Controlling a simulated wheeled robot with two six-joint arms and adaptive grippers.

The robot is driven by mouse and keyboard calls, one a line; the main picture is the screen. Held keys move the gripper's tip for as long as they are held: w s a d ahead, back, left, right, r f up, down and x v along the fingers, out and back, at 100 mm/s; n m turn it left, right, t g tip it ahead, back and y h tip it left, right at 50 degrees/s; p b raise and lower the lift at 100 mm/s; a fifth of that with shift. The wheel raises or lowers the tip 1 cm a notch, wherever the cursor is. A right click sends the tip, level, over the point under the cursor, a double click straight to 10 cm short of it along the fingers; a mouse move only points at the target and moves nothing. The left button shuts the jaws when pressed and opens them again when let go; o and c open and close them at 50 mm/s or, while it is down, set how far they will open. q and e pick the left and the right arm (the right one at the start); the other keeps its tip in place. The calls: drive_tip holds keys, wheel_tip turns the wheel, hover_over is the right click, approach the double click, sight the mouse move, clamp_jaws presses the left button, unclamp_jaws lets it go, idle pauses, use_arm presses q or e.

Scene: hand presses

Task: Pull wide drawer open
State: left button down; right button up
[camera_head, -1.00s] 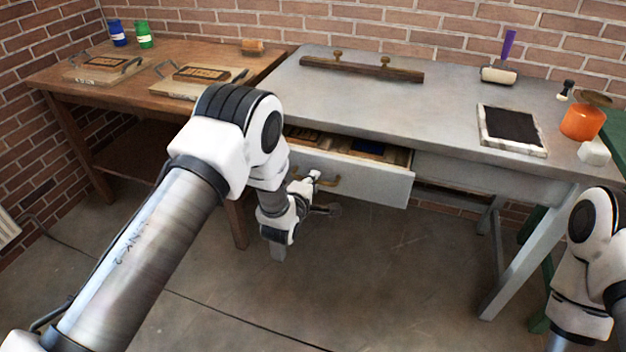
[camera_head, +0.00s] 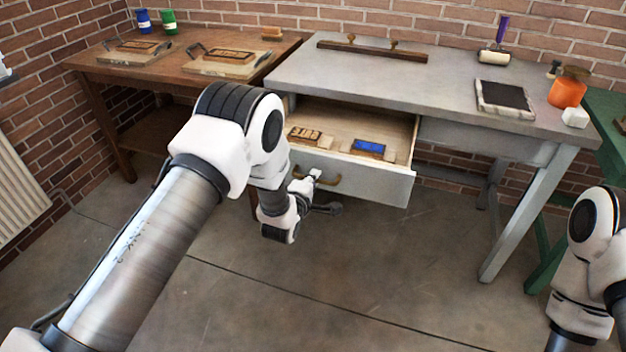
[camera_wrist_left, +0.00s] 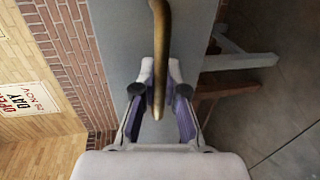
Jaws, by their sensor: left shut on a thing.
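The wide drawer (camera_head: 385,184) of the grey table stands well open in the head view, its inside showing. A block with raised letters (camera_head: 304,136) and a block with a blue face (camera_head: 368,147) lie in it. The brass handle (camera_head: 328,181) is on the drawer's front, partly hidden by my left arm. My left gripper (camera_head: 312,182) is at the handle. In the left wrist view, its fingers (camera_wrist_left: 160,95) are shut around the handle bar (camera_wrist_left: 160,60), close to the grey drawer front (camera_wrist_left: 125,40). Of my right arm only links show at the right edge.
The grey table (camera_head: 440,88) bears a rail with knobs, an ink slab (camera_head: 504,96), a roller (camera_head: 495,55) and an orange pot (camera_head: 567,92). A wooden table (camera_head: 110,75) stands left. The floor before the drawer is clear.

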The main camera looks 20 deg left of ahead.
use_arm(q)
drive_tip(key=c, duration=1.2)
unclamp_jaws()
drive_tip(key=shift+a, duration=0.1)
drive_tip(key=v, duration=1.2)
